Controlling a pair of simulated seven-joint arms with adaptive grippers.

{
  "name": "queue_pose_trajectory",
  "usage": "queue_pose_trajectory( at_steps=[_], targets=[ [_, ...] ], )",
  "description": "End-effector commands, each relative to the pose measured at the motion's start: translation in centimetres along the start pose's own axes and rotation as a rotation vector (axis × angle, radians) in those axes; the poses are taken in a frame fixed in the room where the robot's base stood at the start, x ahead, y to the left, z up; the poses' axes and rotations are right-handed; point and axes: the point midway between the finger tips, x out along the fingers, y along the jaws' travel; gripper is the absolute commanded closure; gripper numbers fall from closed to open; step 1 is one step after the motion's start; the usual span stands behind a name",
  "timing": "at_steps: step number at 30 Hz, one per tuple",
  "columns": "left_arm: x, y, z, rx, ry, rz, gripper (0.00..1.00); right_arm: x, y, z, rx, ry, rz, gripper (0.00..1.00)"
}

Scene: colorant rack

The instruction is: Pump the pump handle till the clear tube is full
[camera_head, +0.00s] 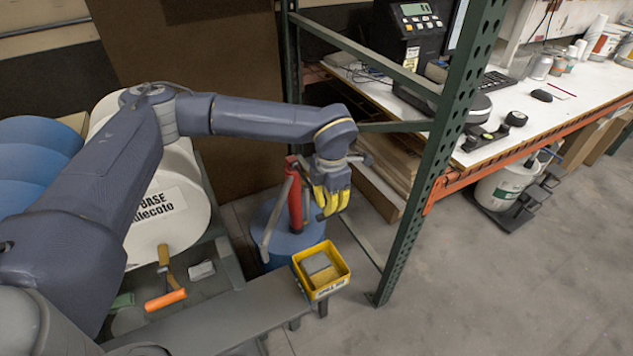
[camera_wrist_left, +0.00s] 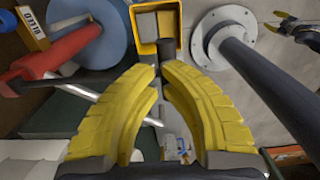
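A red pump (camera_head: 295,195) stands upright on a blue drum (camera_head: 289,240). A pale, curved tube (camera_head: 270,222) runs down its left side; I cannot tell how full it is. My left gripper (camera_head: 331,207), with yellow fingers, is just right of the pump's top. In the left wrist view its fingertips (camera_wrist_left: 160,72) close around a dark grip of the pump handle (camera_wrist_left: 148,48), partly hidden by the fingers. The red pump (camera_wrist_left: 55,52) and blue drum (camera_wrist_left: 103,30) lie upper left there.
A yellow bin (camera_head: 322,268) with grey and tan blocks sits in front of the drum. A green rack post (camera_head: 440,150) and a workbench (camera_head: 560,100) stand to the right. A large white drum (camera_head: 165,205) is at the left.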

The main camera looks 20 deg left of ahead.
Motion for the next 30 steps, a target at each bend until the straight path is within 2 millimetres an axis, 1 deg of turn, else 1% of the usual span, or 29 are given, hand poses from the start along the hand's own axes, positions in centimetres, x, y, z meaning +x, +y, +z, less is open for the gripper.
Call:
queue_pose_trajectory(
  at_steps=[30],
  targets=[
    [0.98, 0.01, -0.05, 0.0, 0.002, 0.0, 1.0, 0.0, -0.01, 0.0, 0.0, 0.0, 0.0, 0.56]
  ],
)
